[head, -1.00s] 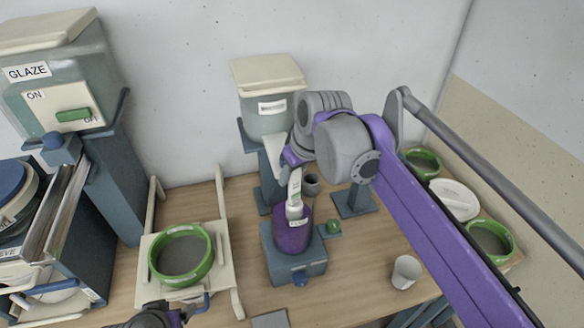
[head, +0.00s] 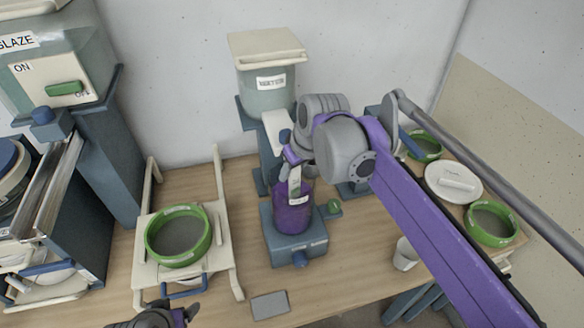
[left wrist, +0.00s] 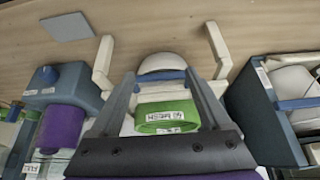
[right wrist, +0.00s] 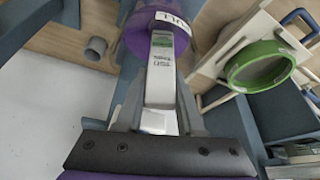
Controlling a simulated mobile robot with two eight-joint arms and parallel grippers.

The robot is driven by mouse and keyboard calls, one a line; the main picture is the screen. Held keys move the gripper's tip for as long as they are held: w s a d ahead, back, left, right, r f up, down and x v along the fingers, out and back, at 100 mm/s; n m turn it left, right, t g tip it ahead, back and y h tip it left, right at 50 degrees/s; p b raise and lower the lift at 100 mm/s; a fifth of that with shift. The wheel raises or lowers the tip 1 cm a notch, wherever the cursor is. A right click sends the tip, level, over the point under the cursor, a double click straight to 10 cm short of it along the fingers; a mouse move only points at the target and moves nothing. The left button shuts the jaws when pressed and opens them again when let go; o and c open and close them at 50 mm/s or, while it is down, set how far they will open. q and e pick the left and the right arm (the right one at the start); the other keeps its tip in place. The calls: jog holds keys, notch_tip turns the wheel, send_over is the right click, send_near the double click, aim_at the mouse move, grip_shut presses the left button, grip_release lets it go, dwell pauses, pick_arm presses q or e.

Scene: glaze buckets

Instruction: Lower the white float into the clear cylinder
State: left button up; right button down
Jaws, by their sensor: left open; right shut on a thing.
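The clear cylinder (head: 291,218) looks purple inside and stands upright on a blue-grey base, with a label near its top. My right gripper (head: 292,163) is just above it, shut on the upper part of the white float (head: 295,183). In the right wrist view the float (right wrist: 161,75) runs from between the fingers (right wrist: 160,98) to the cylinder (right wrist: 137,42). Its lower end is not visible there and seems to be inside the mouth. My left gripper (head: 175,314) is low at the left; its fingers (left wrist: 160,78) are open and empty.
A green-rimmed sieve (head: 178,236) rests on a cream stand left of the cylinder. A grey slab (head: 270,305) lies in front. A cup (head: 405,254) and more green sieves (head: 491,223) are at the right. A labelled bucket (head: 267,85) stands behind.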

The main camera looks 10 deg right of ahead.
jog(key=shift+f, duration=0.1)
jog(key=shift+c, duration=2.2)
grip_release()
jog(key=v, duration=1.1)
jog(key=s+d+f+m+t, duration=0.1)
jog(key=s+d+f+m, duration=0.1)
jog(key=s+f, duration=0.6)
jog(key=s+d+f+m+h, duration=0.1)
jog(key=s+f, duration=0.7)
jog(key=f, duration=0.8)
jog(key=shift+d+f+m+t+h, duration=0.15)
jog(key=shift+d+m+t+h, duration=0.2)
jog(key=shift+m, duration=0.35)
